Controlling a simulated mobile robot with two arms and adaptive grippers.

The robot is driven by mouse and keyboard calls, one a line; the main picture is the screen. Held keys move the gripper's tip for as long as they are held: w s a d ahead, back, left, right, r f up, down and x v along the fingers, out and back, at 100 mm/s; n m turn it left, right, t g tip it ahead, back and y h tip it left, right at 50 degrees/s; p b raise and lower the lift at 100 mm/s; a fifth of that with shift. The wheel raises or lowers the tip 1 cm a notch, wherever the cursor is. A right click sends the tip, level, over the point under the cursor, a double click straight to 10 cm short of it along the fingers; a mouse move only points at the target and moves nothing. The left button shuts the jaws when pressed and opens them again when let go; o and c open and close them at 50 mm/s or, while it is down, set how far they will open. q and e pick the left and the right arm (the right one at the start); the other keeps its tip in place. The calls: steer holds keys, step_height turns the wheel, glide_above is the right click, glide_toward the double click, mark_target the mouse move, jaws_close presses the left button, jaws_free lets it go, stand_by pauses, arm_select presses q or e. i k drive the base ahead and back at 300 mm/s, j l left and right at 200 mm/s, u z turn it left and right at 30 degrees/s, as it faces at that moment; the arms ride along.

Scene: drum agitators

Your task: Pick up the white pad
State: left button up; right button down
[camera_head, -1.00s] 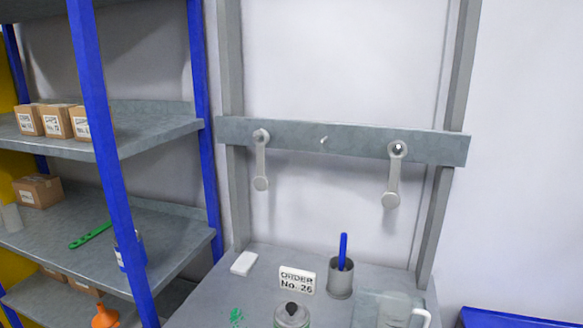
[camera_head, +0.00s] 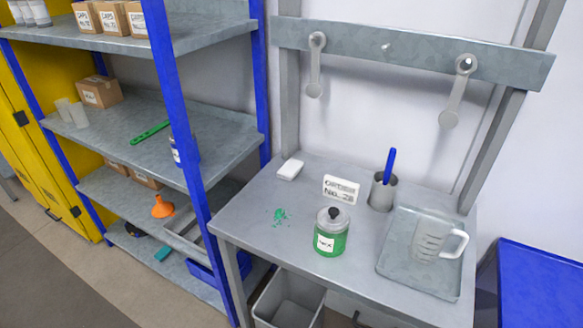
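The white pad (camera_head: 290,169) is a small white block lying flat at the back left of the grey workbench (camera_head: 258,208). It is to the left of the white order sign (camera_head: 341,189). Nothing covers it. Neither of my grippers shows in the head view.
A jar with green contents (camera_head: 331,240), a grey cup with a blue-handled tool (camera_head: 383,194) and a metal tray (camera_head: 393,267) with a clear jug (camera_head: 434,241) stand on the bench. Green crumbs (camera_head: 280,215) lie in front of the pad. A blue-post shelf (camera_head: 220,150) stands at left.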

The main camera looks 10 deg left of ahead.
mark_target(293, 166)
steer(key=z, duration=0.2)
steer(key=i+j+z, duration=0.15)
steer(key=j+z, duration=0.3)
steer(key=i+j+z, duration=0.1)
steer(key=j+z, duration=0.35)
